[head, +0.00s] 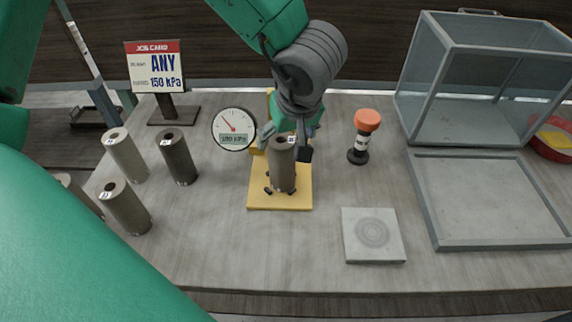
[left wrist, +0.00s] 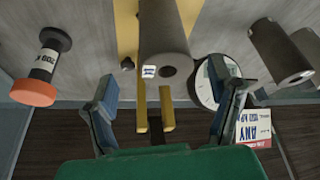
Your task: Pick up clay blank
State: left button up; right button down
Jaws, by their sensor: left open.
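A grey-brown clay blank (head: 283,177), a cylinder with a hole in its top and a small label, stands upright on a yellow stand (head: 256,200). It also shows in the left wrist view (left wrist: 163,35), ahead of my fingers. My left gripper (head: 286,140) is open at the top of this blank, with its fingers apart on either side; I cannot tell if they touch it. In the left wrist view both fingers (left wrist: 165,105) are spread wide with nothing gripped. Several similar cylinders (head: 125,205) (head: 177,157) stand at the left. My right gripper is not in view.
A round gauge (head: 233,128) stands just left of the blank. A job card (head: 154,67) reads ANY, 150 kPa. An orange-topped black tool (head: 361,140), a square grey slab (head: 372,236), a shallow tray (head: 428,200) and a glass case (head: 470,138) are to the right.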

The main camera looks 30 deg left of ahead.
aim_at(281, 139)
pick_arm(q)
jog(key=shift+a+f, duration=0.3)
jog(key=x, duration=0.2)
jog(key=a+b+x, duration=0.1)
jog(key=x, duration=0.2)
jog(key=shift+r, duration=0.2)
jog(key=shift+w+d+f, duration=0.1)
jog(key=shift+w+f, duration=0.05)
jog(key=shift+f, duration=0.1)
jog(key=shift+d+r, duration=0.1)
jog(key=shift+d, duration=0.3)
jog(key=shift+c, duration=0.8)
jog(key=c, duration=1.3)
grip_shut()
jog(key=shift+a, duration=0.3)
